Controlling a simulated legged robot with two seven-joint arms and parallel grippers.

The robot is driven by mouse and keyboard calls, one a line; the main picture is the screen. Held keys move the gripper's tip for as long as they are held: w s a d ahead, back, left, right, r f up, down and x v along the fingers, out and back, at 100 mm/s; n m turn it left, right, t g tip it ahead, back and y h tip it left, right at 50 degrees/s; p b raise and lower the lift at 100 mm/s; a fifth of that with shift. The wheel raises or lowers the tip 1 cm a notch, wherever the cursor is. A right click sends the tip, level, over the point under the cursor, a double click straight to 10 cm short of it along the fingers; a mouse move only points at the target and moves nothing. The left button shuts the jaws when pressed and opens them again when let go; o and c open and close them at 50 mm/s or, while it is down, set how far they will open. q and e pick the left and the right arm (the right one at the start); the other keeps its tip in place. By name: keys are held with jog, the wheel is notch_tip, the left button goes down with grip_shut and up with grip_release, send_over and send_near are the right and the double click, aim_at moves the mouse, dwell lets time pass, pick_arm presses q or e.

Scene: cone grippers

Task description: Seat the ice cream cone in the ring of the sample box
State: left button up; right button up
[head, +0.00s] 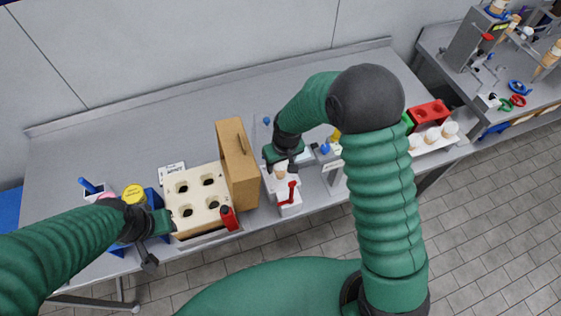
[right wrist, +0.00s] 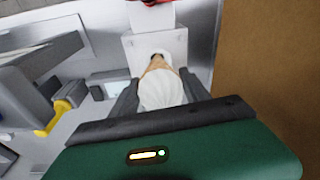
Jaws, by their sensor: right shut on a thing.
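My right gripper (head: 283,165) is shut on the ice cream cone (right wrist: 163,88), gripping its white scoop. The tan tip points at a dark hole in a white block (right wrist: 135,50); I cannot tell whether it is inside. In the head view the cone (head: 280,174) is mostly hidden by the gripper. The sample box (head: 208,213) is likely the wooden box with several round holes in its pale top, left of the right gripper, its brown lid (head: 238,165) upright. My left gripper (head: 152,244) is by the box's left side; its finger gap is unclear.
The white block stands in a stand with a red lever (head: 291,191), close right of the lid. A red object (head: 229,218) is at the box's front right corner. The table's back is clear.

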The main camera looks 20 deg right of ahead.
jog(key=shift+f, duration=0.3)
jog(key=shift+d+f+b, duration=0.3)
jog(key=o, duration=1.1)
jog(key=shift+c, duration=0.2)
jog(key=shift+r, duration=0.35)
notch_tip(320, 180, up, 16)
jog(key=s+b, duration=0.2)
jog(key=shift+s+d, duration=0.15)
jog(key=shift+d, duration=0.2)
